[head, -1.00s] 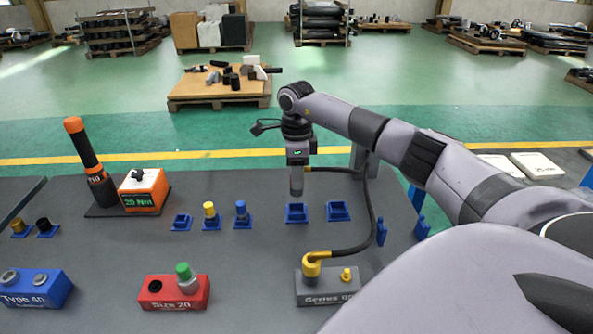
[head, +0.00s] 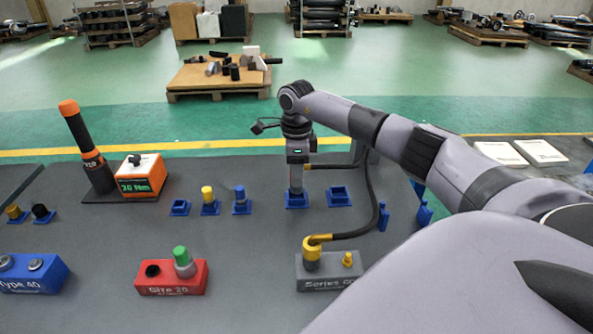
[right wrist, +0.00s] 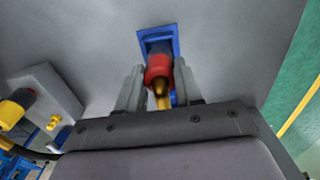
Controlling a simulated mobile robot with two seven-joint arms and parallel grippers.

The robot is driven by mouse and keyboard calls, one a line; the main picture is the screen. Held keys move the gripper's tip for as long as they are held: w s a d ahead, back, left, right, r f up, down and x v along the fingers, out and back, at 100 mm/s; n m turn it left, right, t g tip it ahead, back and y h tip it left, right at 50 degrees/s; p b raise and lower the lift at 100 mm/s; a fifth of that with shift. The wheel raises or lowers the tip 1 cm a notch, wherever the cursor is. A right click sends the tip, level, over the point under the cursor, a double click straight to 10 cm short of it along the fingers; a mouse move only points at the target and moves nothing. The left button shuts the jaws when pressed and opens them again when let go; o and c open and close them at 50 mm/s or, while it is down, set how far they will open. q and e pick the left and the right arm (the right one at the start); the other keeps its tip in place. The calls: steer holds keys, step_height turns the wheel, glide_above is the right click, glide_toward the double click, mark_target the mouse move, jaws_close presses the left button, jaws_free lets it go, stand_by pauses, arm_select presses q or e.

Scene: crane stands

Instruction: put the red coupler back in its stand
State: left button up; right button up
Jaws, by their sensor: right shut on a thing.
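The red coupler (right wrist: 158,66) shows in the right wrist view between the fingers of my right gripper (right wrist: 157,84), which is shut on it. Its dark front end is at the opening of a square blue stand (right wrist: 172,33); how deep it sits is hidden. In the head view my right gripper (head: 296,188) points straight down, right over this blue stand (head: 297,203), and the coupler itself is hidden there. My left gripper is not in view.
An empty blue stand (head: 339,197) is just to the right. Stands with a blue coupler (head: 240,194) and a yellow coupler (head: 208,195) are to the left. A black hose (head: 372,200) runs close by to the grey block (head: 318,273). A red block (head: 152,287) stands in front.

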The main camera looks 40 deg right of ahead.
steer(key=shift+f, duration=0.1)
steer(key=shift+f+b, duration=0.95)
steer(key=shift+f, duration=0.5)
steer(key=o, duration=1.2)
steer(key=shift+r, duration=0.15)
steer(key=shift+r+p, duration=2.1)
steer(key=shift+r, duration=0.4)
